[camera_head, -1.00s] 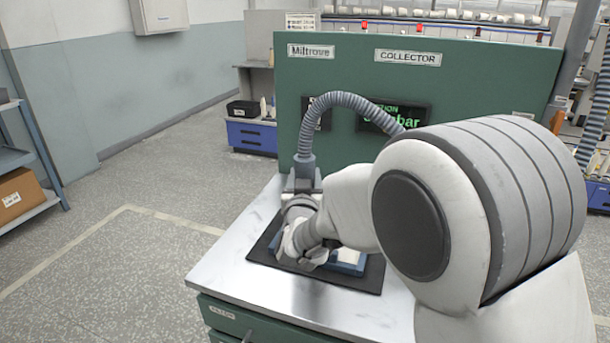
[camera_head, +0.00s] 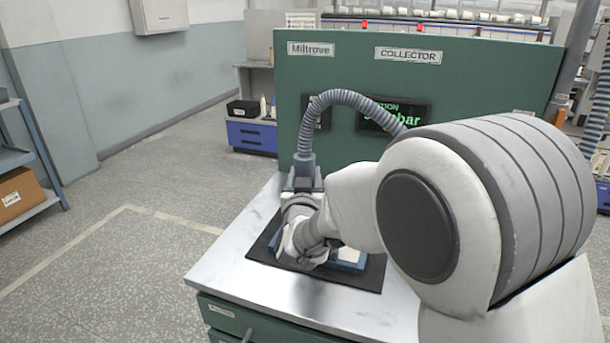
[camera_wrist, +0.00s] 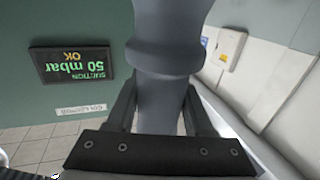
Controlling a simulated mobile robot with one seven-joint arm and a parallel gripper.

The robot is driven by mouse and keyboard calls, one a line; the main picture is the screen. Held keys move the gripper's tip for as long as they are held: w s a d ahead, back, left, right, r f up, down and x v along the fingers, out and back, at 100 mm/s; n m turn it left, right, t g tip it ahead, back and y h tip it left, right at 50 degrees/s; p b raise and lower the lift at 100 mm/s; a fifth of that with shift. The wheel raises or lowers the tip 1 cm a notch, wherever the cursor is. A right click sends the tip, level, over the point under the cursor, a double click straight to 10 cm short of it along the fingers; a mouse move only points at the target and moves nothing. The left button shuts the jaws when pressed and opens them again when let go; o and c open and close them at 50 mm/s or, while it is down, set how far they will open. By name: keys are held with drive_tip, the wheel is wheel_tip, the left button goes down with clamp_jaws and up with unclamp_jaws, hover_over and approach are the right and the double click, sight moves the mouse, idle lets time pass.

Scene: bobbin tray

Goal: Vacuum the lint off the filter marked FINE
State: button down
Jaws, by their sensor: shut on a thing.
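My gripper (camera_wrist: 158,108) is shut on the grey vacuum nozzle (camera_wrist: 164,70), with one finger on each side of it in the wrist view. In the head view the nozzle (camera_head: 304,172) stands about upright at the end of a ribbed grey hose (camera_head: 350,98). My wrist hides its lower end. A filter with a blue frame (camera_head: 350,266) and a pale middle lies on a black mat (camera_head: 368,281), partly behind my wrist. I cannot see its marking or any lint. I cannot tell whether the nozzle touches the filter.
The mat lies on a steel worktop (camera_head: 228,268). Behind it stands the green collector panel (camera_head: 460,85); its display (camera_wrist: 70,65) reads suction 50 mbar OK in the wrist view. The worktop's left side is bare. A blue-drawer bench (camera_head: 252,135) stands behind left.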

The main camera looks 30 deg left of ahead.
drive_tip(key=d+b, duration=0.2)
drive_tip(key=d, duration=0.2)
drive_tip(key=shift+d, duration=0.4)
idle(0.9)
drive_tip(key=shift+w+d+b, duration=0.15)
drive_tip(key=shift+d+b, duration=0.5)
drive_tip(key=shift+d, duration=0.45)
drive_tip(key=shift+w+d+b, duration=0.1)
drive_tip(key=shift+d+b, duration=0.55)
drive_tip(key=shift+d, duration=0.45)
drive_tip(key=shift+w+b, duration=0.65)
drive_tip(key=shift+w, duration=1.8)
drive_tip(key=s+a+p, duration=0.1)
drive_tip(key=a+p, duration=0.1)
drive_tip(key=a, duration=0.8)
drive_tip(key=shift+s, duration=0.2)
